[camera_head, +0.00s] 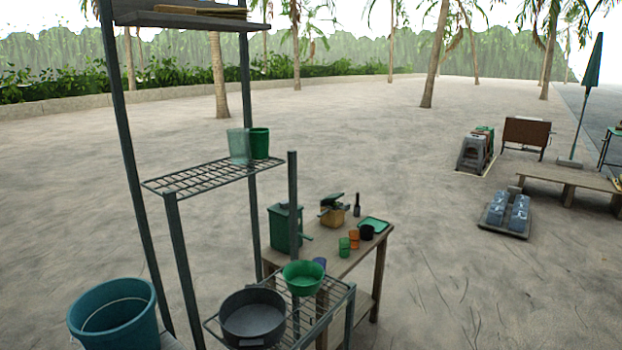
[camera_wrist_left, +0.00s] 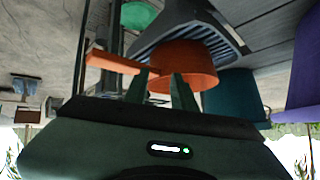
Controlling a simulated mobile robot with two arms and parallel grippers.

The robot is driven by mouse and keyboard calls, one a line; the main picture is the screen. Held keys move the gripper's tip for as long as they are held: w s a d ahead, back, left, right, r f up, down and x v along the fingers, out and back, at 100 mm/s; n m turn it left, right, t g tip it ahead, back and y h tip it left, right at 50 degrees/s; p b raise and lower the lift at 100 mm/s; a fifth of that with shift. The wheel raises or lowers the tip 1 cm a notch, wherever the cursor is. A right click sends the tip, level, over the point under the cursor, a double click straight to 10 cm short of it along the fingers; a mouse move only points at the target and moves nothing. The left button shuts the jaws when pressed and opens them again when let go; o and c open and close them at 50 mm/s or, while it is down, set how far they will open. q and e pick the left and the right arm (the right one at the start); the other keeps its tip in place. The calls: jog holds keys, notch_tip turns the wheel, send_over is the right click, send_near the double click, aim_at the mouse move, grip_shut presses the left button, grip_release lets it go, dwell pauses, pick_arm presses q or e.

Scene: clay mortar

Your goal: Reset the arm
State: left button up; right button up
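The task line names no object. My left gripper (camera_wrist_left: 161,76) shows in the left wrist view, with its two dark green fingers apart. An orange pot or cup (camera_wrist_left: 205,65) with a straight bar at its left is right behind the fingertips, and its orange shows in the gap between them. I cannot tell whether the fingers touch it. Neither gripper is seen in the head view, and my right gripper is in neither view.
A metal rack (camera_head: 183,240) holds a blue bucket (camera_head: 115,318), a dark pot (camera_head: 253,318) and a green bowl (camera_head: 303,278). Behind it stands a wooden table (camera_head: 345,262) with cups and boxes. Open sand lies right of the table. A teal bin (camera_wrist_left: 238,95) is beside the orange pot.

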pick_arm(q)
jog(key=s+d+f+g+h, duration=0.1)
jog(key=s+f+g, duration=0.2)
jog(key=s, duration=0.4)
jog(key=s+d+f+g, duration=0.1)
jog(key=s+f+g, duration=0.25)
jog(key=s, duration=0.45)
notch_tip(320, 180, down, 27)
jog(key=m+g, duration=0.1)
jog(key=s+a+f+g, duration=0.1)
jog(key=s+a+f, duration=0.2)
jog(key=s+f, duration=1.2)
jog(key=shift+s, duration=0.75)
jog(key=shift+f, duration=0.1)
